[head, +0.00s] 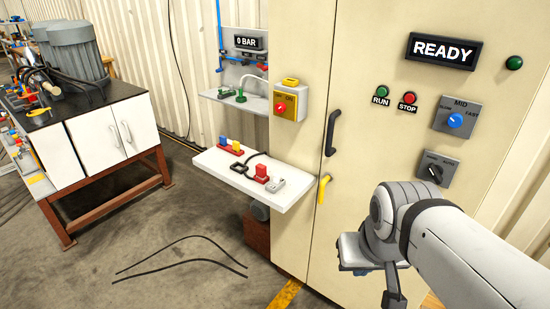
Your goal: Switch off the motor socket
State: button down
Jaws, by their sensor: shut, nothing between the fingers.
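A grey box with a yellow face and a red rotary knob (281,108) is fixed at the left edge of the cream cabinet (350,60). An "ON" mark shows at the upper right of its face; the other lettering is too small to read. No label naming a motor socket can be read, so I cannot tell for sure that this is it. My gripper (394,298) is at the lower right, in front of the cabinet and well below and right of the knob. It points down, shut and empty, touching nothing that I can see.
A white shelf (222,168) holds red, yellow and blue blocks and a black cable. The cabinet has a lit "READY" sign (443,50), RUN (382,91) and STOP (410,98) buttons, a blue knob (455,120) and a black handle (333,132). Dark cables (185,262) lie on the floor.

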aim_at(277, 178)
jog(key=u, duration=5.8)
jog(key=k, duration=0.9)
jog(key=z, duration=5.75)
